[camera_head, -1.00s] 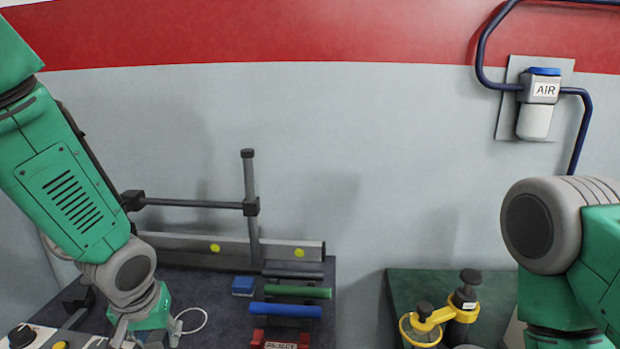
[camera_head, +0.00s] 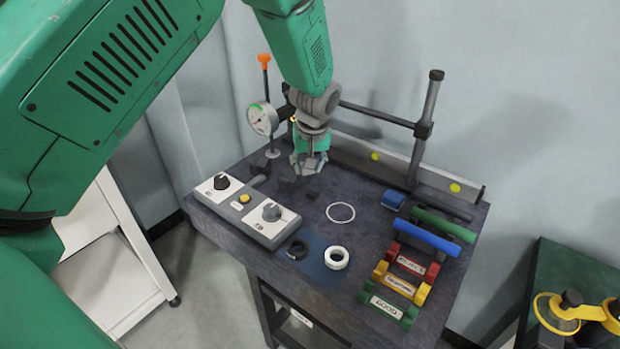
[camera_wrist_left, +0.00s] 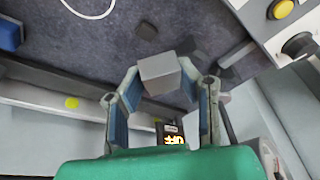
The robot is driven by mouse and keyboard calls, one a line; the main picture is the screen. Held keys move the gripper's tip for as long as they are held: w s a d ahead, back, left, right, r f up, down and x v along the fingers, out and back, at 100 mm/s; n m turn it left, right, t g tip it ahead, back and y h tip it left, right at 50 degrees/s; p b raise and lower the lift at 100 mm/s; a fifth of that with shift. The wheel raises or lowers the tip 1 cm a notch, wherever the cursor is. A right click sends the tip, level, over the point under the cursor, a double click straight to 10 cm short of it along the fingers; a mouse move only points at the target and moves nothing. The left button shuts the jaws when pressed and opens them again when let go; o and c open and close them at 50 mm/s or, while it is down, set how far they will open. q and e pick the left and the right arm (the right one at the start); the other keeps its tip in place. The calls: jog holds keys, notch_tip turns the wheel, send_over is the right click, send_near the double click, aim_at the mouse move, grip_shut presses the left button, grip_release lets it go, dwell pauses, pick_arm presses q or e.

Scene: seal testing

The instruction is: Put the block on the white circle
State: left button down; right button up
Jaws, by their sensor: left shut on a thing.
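My left gripper (camera_head: 308,163) is above the dark table, left of and behind the white circle. In the left wrist view its fingers (camera_wrist_left: 160,85) are shut on a grey block (camera_wrist_left: 158,73). In the head view the block is hard to make out at the fingertips. The white circle (camera_head: 340,212) is a thin ring outline on the table top, with nothing on it. Part of it shows in the left wrist view (camera_wrist_left: 88,12), top left. My right gripper is out of view.
A control box (camera_head: 246,210) with knobs stands left of the circle. A black ring (camera_head: 297,249) and a white ring (camera_head: 337,258) lie in front. A blue block (camera_head: 393,199) and coloured racks (camera_head: 400,285) are right. A dial gauge (camera_head: 263,119) and rail (camera_head: 400,176) stand behind.

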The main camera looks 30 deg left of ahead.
aim_at(306, 190)
pick_arm(q)
jog(key=w+a, duration=0.1)
jog(key=w+a+r+n, duration=0.1)
jog(key=shift+w+a+n+p, duration=0.3)
jog(key=shift+p, duration=0.1)
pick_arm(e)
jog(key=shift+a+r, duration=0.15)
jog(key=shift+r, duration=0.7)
pick_arm(q)
notch_tip(306, 190, down, 9)
jog(key=shift+d+f+p, duration=0.1)
jog(key=shift+p, duration=0.45)
jog(key=shift+f, duration=0.2)
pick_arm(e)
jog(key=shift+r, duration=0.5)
pick_arm(q)
jog(key=shift+f, duration=0.15)
jog(key=c, duration=1.2)
grip_release()
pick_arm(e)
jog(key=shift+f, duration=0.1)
